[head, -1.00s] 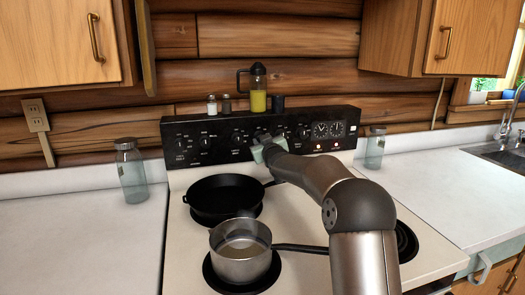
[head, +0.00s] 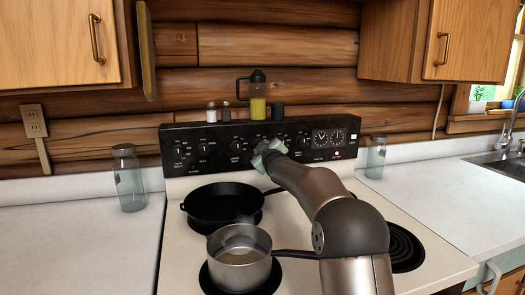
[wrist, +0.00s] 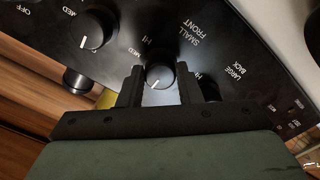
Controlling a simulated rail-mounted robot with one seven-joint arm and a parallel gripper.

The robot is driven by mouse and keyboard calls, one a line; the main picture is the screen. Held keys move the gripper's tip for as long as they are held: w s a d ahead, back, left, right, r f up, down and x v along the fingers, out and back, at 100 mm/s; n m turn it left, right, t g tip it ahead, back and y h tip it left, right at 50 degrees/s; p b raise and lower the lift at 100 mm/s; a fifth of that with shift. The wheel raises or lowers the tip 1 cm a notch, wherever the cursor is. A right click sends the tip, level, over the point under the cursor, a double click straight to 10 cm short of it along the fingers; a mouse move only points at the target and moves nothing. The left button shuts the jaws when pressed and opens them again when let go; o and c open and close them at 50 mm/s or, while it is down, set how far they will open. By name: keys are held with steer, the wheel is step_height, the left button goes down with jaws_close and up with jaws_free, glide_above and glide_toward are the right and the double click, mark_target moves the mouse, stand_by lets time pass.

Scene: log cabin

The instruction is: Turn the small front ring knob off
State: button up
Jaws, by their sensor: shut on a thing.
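The small front ring knob (wrist: 160,75) is a round black knob with a white pointer line, on the black stove panel (head: 180,133). The words SMALL FRONT are printed beside it in the wrist view. My gripper (wrist: 160,86) has one dark finger on each side of this knob and is shut on it. The knob's pointer slants to the lower left in the wrist view. In the head view my gripper (head: 264,146) is against the panel and hides the knob.
Another knob (wrist: 92,29) is left of my fingers in the wrist view. A yellow-filled jug (head: 258,95) and shakers stand atop the panel. One red indicator light (head: 337,154) glows.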

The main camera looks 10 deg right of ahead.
steer(key=o, duration=1)
steer(key=shift+c, duration=0.2)
steer(key=s+d+b, duration=0.2)
steer(key=s, duration=1.5)
steer(key=shift+s, duration=0.2)
